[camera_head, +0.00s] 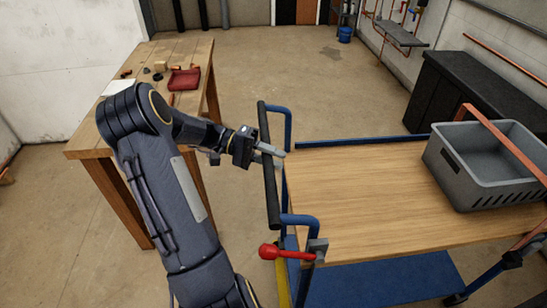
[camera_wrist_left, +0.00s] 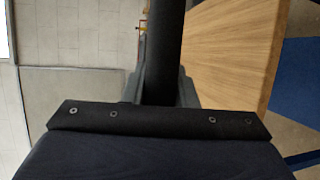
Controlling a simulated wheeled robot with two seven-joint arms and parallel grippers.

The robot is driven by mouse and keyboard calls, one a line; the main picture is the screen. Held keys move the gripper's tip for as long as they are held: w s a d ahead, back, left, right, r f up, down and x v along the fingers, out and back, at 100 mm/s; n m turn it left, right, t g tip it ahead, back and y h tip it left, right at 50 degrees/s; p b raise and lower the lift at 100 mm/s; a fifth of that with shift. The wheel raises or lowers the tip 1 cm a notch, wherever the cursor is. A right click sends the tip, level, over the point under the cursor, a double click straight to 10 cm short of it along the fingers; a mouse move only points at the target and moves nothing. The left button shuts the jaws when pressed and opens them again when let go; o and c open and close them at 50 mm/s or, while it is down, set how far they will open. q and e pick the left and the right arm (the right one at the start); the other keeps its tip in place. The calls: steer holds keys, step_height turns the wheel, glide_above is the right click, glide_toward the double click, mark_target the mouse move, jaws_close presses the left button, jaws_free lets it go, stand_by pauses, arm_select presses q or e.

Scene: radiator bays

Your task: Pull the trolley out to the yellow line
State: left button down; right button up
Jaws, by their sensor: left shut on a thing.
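The trolley has a wooden top (camera_head: 365,185), blue frame tubes and a blue lower deck (camera_head: 385,280). Its black push handle (camera_head: 270,190) stands at the trolley's left end. My left gripper (camera_head: 268,156) is shut on this handle, around its middle. In the left wrist view the handle (camera_wrist_left: 165,45) runs between the two fingers of my left gripper (camera_wrist_left: 161,85). A red-knobbed lever (camera_head: 285,252) sits at the near corner of the trolley. A yellow strip (camera_head: 281,282) shows below the lever; I cannot tell whether it is the floor line.
A grey crate (camera_head: 485,165) stands on the trolley's right part, with a copper pipe across it. A wooden workbench (camera_head: 140,85) with a red tray (camera_head: 184,79) is at the left. A dark cabinet (camera_head: 475,90) stands behind. Bare floor (camera_head: 290,65) lies beyond.

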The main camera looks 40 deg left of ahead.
arm_select(q)
steer(key=shift+s+a, duration=0.1)
steer(key=shift+a, duration=0.05)
steer(key=c, duration=1.2)
jaws_free()
steer(key=shift+s+a, duration=0.15)
steer(key=shift+o, duration=0.2)
steer(key=b+v, duration=0.1)
steer(key=v, duration=0.6)
steer(key=shift+a, duration=0.3)
steer(key=shift+s, duration=0.1)
